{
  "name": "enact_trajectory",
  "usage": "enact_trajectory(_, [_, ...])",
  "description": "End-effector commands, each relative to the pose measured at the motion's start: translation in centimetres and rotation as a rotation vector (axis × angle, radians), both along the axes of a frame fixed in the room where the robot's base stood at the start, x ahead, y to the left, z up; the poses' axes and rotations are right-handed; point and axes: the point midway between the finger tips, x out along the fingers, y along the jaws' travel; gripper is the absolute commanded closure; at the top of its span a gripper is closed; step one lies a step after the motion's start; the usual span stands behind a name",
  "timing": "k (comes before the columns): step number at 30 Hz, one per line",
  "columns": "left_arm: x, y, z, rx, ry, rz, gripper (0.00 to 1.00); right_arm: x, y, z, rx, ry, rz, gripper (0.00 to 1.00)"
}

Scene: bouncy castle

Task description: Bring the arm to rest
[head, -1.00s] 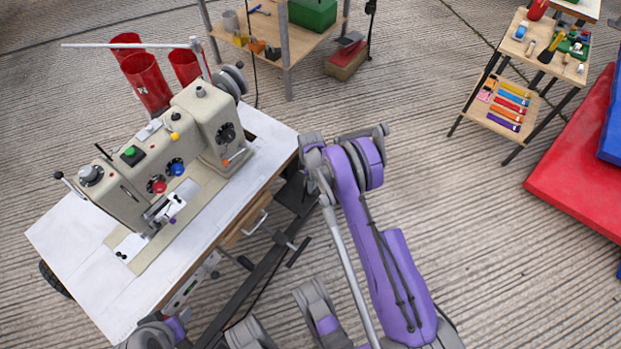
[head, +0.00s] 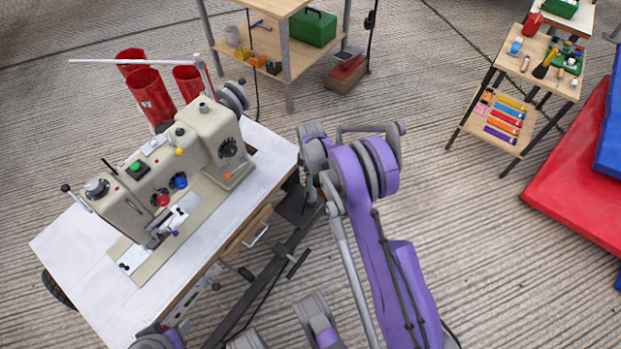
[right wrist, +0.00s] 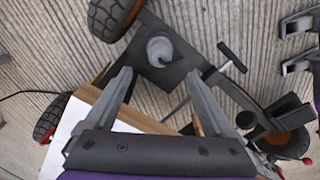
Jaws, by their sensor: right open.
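My right arm (head: 375,220), purple and grey, rises in the middle of the head view beside the sewing table, with its elbow bent. My right gripper (right wrist: 160,85) shows in the right wrist view with its two grey fingers spread apart and nothing between them. Beyond the fingers are a dark frame with wheels and an edge of a white and wooden top. The right gripper is hidden in the head view. Of my left arm, only grey and purple links may show at the bottom edge; the left gripper is not visible.
A wooden workbench (head: 285,45) is at the back, a small tool stand (head: 548,75) at right, and a red mat (head: 575,185) at far right. Bare floor lies between.

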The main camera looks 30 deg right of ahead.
Motion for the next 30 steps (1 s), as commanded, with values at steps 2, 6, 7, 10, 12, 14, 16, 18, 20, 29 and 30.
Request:
enact_trajectory(2, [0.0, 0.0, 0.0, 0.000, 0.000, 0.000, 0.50, 0.0, 0.0, 0.0, 0.000, 0.000, 0.000, 0.12])
enact_trajectory(6, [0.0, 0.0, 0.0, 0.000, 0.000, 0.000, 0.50, 0.0, 0.0, 0.0, 0.000, 0.000, 0.000, 0.12])
enact_trajectory(7, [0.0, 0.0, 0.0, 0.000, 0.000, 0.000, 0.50, 0.0, 0.0, 0.0, 0.000, 0.000, 0.000, 0.12])
enact_trajectory(10, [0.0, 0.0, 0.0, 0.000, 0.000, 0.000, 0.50, 0.0, 0.0, 0.0, 0.000, 0.000, 0.000, 0.12])
enact_trajectory(12, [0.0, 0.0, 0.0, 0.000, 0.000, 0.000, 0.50, 0.0, 0.0, 0.0, 0.000, 0.000, 0.000, 0.12])
enact_trajectory(14, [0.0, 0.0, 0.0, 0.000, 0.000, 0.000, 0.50, 0.0, 0.1, 0.1, -0.001, -0.001, -0.001, 0.12])
enact_trajectory(16, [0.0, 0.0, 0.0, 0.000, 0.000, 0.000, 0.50, -0.1, 0.3, 0.7, -0.001, -0.004, -0.010, 0.12])
enact_trajectory(18, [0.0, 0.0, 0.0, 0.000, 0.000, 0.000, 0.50, -0.3, 0.8, 2.0, -0.003, -0.013, -0.031, 0.12])
enact_trajectory(20, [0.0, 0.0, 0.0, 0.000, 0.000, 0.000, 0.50, -0.6, 1.5, 3.7, -0.005, -0.025, -0.061, 0.12])
enact_trajectory(29, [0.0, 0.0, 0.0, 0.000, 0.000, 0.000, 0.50, -4.9, 6.1, 14.1, -0.003, -0.110, -0.282, 0.12])
enact_trajectory(30, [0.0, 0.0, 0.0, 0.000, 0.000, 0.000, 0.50, -5.8, 6.7, 15.3, -0.001, -0.122, -0.313, 0.12])
